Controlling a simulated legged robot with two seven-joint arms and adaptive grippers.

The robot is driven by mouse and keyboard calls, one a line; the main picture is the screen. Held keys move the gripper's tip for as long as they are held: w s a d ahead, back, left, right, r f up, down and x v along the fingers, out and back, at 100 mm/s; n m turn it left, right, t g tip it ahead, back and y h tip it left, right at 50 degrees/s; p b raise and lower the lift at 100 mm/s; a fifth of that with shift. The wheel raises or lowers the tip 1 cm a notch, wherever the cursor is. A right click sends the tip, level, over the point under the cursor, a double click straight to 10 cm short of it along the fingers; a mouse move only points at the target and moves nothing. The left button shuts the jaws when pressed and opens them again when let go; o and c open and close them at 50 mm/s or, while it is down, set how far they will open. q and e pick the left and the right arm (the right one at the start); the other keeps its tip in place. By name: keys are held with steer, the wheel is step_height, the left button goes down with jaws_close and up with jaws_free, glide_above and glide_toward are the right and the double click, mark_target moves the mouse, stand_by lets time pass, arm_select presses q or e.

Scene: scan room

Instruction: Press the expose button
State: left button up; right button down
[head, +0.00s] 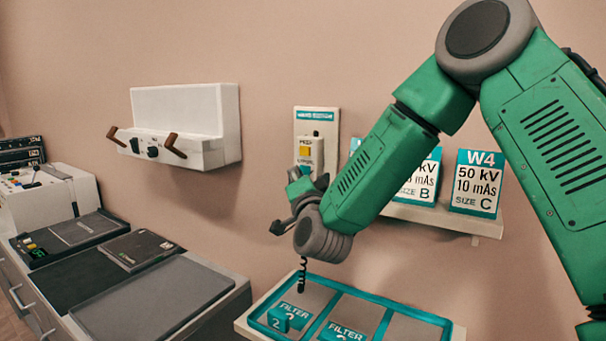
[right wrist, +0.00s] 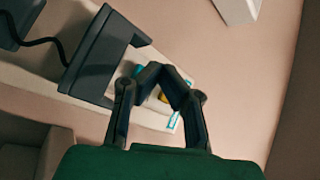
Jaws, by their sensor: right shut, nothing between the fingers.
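In the right wrist view my right gripper (right wrist: 166,78) is shut and empty. The yellow button (right wrist: 163,97) shows partly between its fingers there, with the panel behind. I cannot tell whether the fingers touch the panel. My left gripper is not in view.
A white wall unit (head: 185,120) with brown handles hangs to the left. A shelf (head: 440,218) with setting cards is behind my right arm. A teal tray (head: 262,315) with filters is below. A dark grey bracket-like object (right wrist: 95,65) with a cord is close in the wrist view.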

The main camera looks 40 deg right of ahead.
steer(key=shift+a, duration=0.15)
steer(key=shift+s+a+b, duration=0.15)
steer(key=shift+s+a, duration=0.2)
steer(key=shift+a, duration=0.45)
steer(key=shift+s+a+b, duration=0.15)
steer(key=shift+s+a, duration=0.15)
steer(key=shift+a, duration=0.45)
steer(key=shift+s+a+b, duration=0.15)
steer(key=shift+s+a, duration=0.2)
steer(key=shift+a, duration=0.45)
steer(key=shift+f, duration=0.1)
